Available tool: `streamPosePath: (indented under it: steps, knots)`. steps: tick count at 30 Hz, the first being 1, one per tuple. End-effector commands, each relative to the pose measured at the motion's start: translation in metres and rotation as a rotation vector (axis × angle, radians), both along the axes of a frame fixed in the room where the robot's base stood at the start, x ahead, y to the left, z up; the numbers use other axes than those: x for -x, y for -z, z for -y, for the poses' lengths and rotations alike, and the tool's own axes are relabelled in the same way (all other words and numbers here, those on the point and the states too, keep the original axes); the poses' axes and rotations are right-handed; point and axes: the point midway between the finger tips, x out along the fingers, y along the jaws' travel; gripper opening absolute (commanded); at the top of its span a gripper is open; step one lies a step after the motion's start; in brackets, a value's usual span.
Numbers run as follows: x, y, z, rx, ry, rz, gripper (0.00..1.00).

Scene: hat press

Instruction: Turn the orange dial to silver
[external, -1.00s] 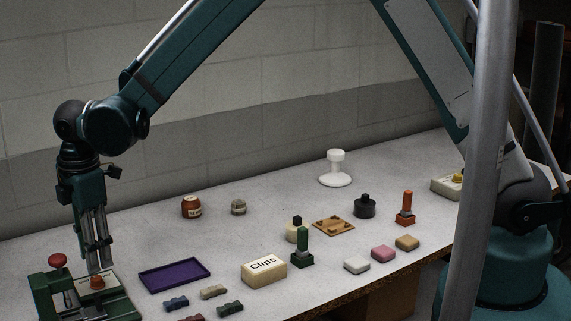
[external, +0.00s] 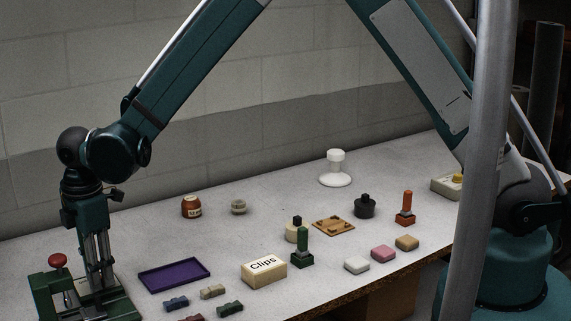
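The green press (external: 45,287) stands at the lower left of the table, with a red ball knob (external: 57,260) on it. My gripper (external: 98,284) points straight down over the right part of the press. Its fingertips are low, at the spot where the orange dial sat in the earlier view. The dial is now largely hidden behind the fingers, and its setting cannot be read. I cannot tell whether the fingers touch or hold it.
A purple tray (external: 175,275) lies just right of the press, with several small coloured blocks (external: 213,292) in front. The table between the tray and the wall is fairly clear.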

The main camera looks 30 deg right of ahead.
Motion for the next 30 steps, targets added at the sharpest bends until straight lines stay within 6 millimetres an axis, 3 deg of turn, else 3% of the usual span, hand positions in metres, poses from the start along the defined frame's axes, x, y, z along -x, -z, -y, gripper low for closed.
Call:
streamPosePath:
  steps: [4,17,30]
  knots:
    - [0.0001,0.0,0.0,0.0,0.0,0.0,0.04]
    - [0.0004,0.0007,0.0,0.0,0.046,0.0,0.04]
    - [0.0009,0.002,-0.0006,0.0,0.328,0.0,0.04]
